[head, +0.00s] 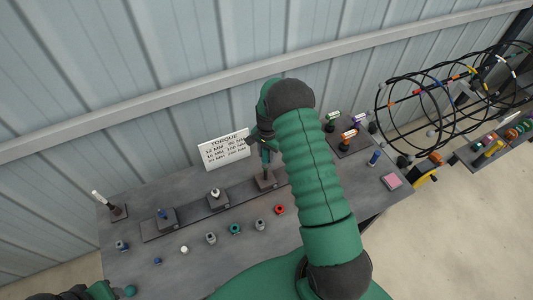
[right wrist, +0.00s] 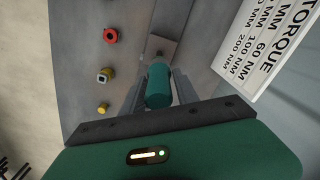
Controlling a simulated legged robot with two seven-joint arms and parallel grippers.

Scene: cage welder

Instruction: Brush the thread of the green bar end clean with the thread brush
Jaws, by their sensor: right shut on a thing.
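My right gripper (head: 265,146) is over the right-hand block (head: 265,180) of the rail on the bench. In the right wrist view its fingers (right wrist: 155,95) are shut on a green cylinder (right wrist: 158,84), in line with the block (right wrist: 160,47). I cannot tell whether this cylinder is the green bar end or a handle, nor whether it touches the block. No thread or bristles can be made out. A white-topped stick (head: 97,196) stands in a dark holder at the bench's left end; it may be the thread brush.
Two more rail blocks hold a blue piece (head: 162,213) and a pale piece (head: 214,192). Several small rings and caps, including a red one (head: 279,209), lie along the front. A torque sign (head: 224,150) stands behind. A wire cage (head: 440,95) is at right.

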